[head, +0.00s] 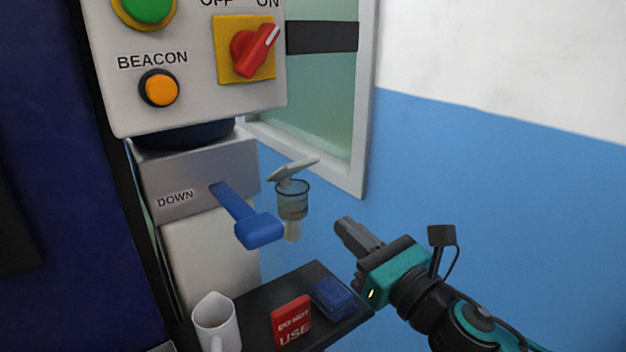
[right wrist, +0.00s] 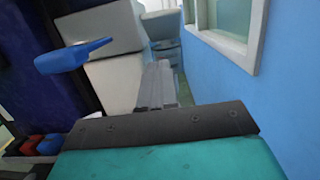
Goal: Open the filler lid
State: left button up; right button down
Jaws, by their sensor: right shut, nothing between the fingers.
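The filler is a small clear, greenish cup (head: 292,200) beside the grey DOWN housing in the head view. Its pale grey lid (head: 293,169) sits at the cup's top, tilted with its right end higher; I cannot tell how far it stands open. My right gripper (head: 345,226) is shut and empty, to the right of and lower than the cup in the picture, apart from it. In the right wrist view, the shut fingers (right wrist: 160,72) point forward and hide part of what lies beyond. My left gripper is not in view.
A blue lever (head: 260,231) juts out left of the cup. Below, a dark shelf (head: 255,305) holds a white mug (head: 215,322), a red block (head: 291,322) and a blue block (head: 332,297). A control box (head: 200,75) hangs above. A blue wall (head: 500,190) stands behind.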

send_near(298, 169)
jog(key=w+a+f, duration=0.2)
jog(key=shift+w+a+r+p, duration=0.2)
jog(key=shift+w+r+p, duration=0.15)
jog(key=shift+r, duration=0.25)
jog(key=shift+w+a+r+p, duration=0.25)
jog(key=shift+w+r, duration=0.15)
jog(key=shift+r, duration=0.25)
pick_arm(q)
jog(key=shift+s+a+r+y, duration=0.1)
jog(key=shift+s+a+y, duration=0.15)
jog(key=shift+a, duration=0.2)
pick_arm(e)
jog(key=shift+w+a+r, duration=0.25)
jog(key=shift+w+r, duration=0.05)
jog(key=shift+r, duration=0.2)
